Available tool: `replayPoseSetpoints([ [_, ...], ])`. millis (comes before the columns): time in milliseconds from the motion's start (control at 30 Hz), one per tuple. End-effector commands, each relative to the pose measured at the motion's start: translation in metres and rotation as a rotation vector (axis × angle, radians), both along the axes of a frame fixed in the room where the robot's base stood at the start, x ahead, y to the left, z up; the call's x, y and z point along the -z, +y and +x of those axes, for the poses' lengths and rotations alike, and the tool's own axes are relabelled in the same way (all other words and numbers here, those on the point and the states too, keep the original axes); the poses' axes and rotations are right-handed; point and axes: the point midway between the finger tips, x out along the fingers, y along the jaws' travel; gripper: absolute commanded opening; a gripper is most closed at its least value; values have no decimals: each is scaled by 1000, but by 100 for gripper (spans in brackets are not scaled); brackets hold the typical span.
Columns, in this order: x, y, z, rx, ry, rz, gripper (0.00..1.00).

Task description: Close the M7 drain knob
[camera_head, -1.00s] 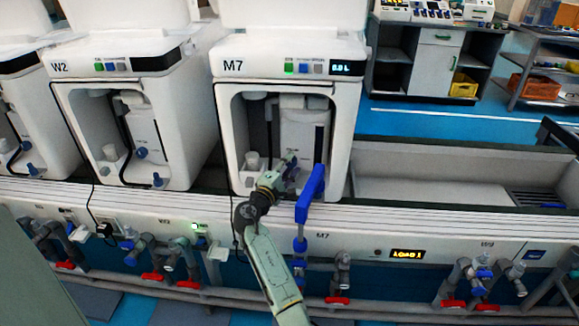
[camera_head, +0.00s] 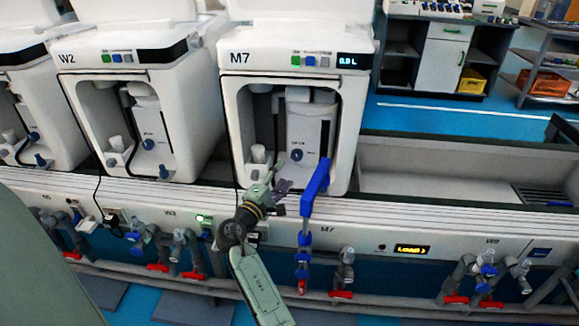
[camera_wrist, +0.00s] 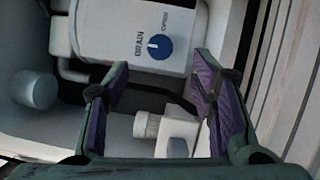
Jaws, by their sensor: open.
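The M7 unit (camera_head: 240,57) stands in the middle of the head view with its front bay open. Its round blue drain knob (camera_head: 297,155) is on the white panel inside. In the wrist view the knob (camera_wrist: 159,47) is above and beyond my fingers, with a pale mark on its left side, facing lettering that seems to read DRAIN. Smaller lettering at its upper right is hard to read. My gripper (camera_head: 279,181) is open in front of the bay, below and left of the knob. In the wrist view its purple-padded fingers (camera_wrist: 158,88) are apart, with nothing between them, and not touching the knob.
A blue bar-shaped handle (camera_head: 316,187) rises close to the right of my gripper. A white ribbed fitting (camera_wrist: 147,125) sits low in the bay, and a pale cup (camera_wrist: 34,90) stands left. The W2 unit (camera_head: 66,58) is left; an open trough (camera_head: 430,185) is right.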

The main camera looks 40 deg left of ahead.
Motion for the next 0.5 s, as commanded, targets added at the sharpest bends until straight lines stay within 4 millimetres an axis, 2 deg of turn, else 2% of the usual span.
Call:
replayPoseSetpoints([
  [100, 2, -2, -18, -1, 0, 0, 51],
  [200, 2, -4, -26, -1, 0, 0, 51],
  [500, 2, -5, -30, 0, 0, 0, 51],
])
